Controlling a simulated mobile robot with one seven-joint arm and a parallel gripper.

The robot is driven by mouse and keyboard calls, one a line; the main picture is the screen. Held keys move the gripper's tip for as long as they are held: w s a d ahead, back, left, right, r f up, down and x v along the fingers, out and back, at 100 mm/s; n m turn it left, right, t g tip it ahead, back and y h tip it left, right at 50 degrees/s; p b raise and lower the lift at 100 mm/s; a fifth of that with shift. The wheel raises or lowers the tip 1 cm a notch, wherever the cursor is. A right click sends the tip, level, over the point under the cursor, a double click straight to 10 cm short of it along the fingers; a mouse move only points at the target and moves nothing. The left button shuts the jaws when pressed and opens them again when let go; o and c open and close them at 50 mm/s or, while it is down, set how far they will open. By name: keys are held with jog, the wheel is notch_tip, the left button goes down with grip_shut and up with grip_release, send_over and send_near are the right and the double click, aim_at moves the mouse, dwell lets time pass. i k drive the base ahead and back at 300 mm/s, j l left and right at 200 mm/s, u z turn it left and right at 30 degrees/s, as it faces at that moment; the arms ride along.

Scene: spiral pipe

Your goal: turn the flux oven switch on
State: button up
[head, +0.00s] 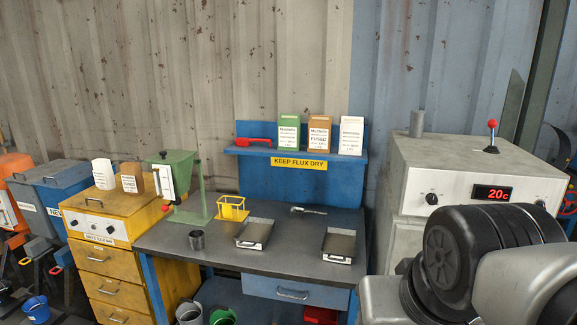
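A white oven-like unit (460,185) stands at the right, with a red digital display (493,193) reading 20c. A dark round knob (431,198) is on its front, left of the display. Another small round control (540,204) shows right of the display, partly cut by my arm. A red-topped lever (491,135) stands on its top. No label here names the unit as the flux oven. My arm covers the lower right, in front of the unit; my gripper's fingers are not in view.
A grey workbench (290,268) with trays, a green hopper stand (183,190) and a yellow holder (232,208) is in the middle. A blue shelf (290,175) reading "KEEP FLUX DRY" holds several cartons. A yellow drawer cabinet (115,235) with knobs stands left.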

aim_at(541, 203)
jog(key=z, duration=1.4)
jog(key=i+l+u, duration=0.2)
jog(key=i+l, duration=0.2)
jog(key=i+l+u, duration=0.15)
jog(key=i+l, duration=0.2)
jog(key=l, duration=0.25)
